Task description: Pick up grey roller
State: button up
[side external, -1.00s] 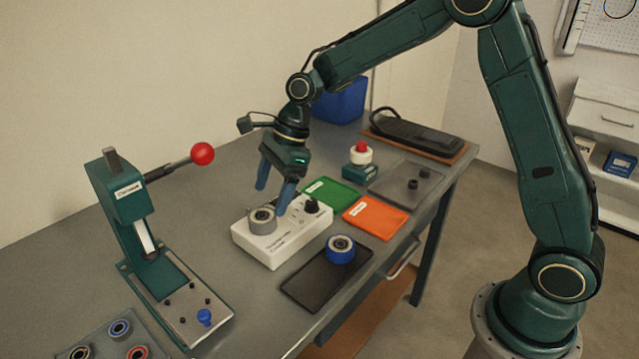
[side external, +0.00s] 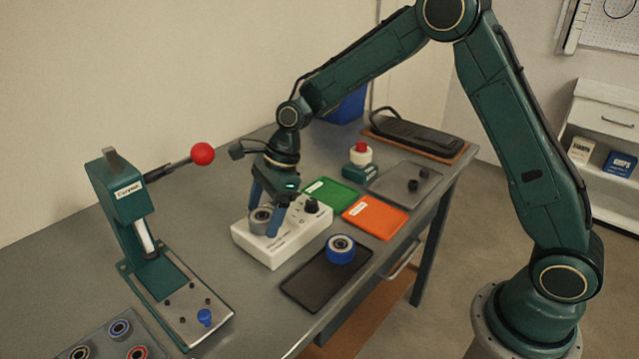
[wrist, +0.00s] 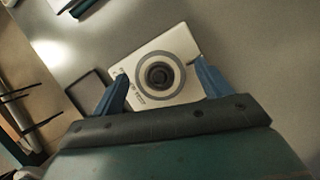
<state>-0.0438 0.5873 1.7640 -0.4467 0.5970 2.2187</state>
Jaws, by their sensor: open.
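The grey roller (side external: 260,219) sits on the white box (side external: 272,249) in the middle of the bench. In the wrist view the grey roller (wrist: 159,76) lies between my two blue fingers. My gripper (side external: 264,215) is open and low over the white box, with one finger on each side of the roller. In the wrist view my gripper (wrist: 158,85) shows gaps between both fingers and the roller, so it is not gripped. The roller's lower side is partly hidden in the wrist view.
A blue roller (side external: 341,248) sits on a dark tray (side external: 310,290) in front. A green press (side external: 150,240) with a red-knobbed lever (side external: 203,154) stands left. Green (side external: 331,195) and orange (side external: 376,218) mats lie right.

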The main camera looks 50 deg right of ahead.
aim_at(265, 213)
jog(key=c, duration=1.2)
jog(key=shift+r, duration=0.1)
jog(key=shift+r, duration=4.9)
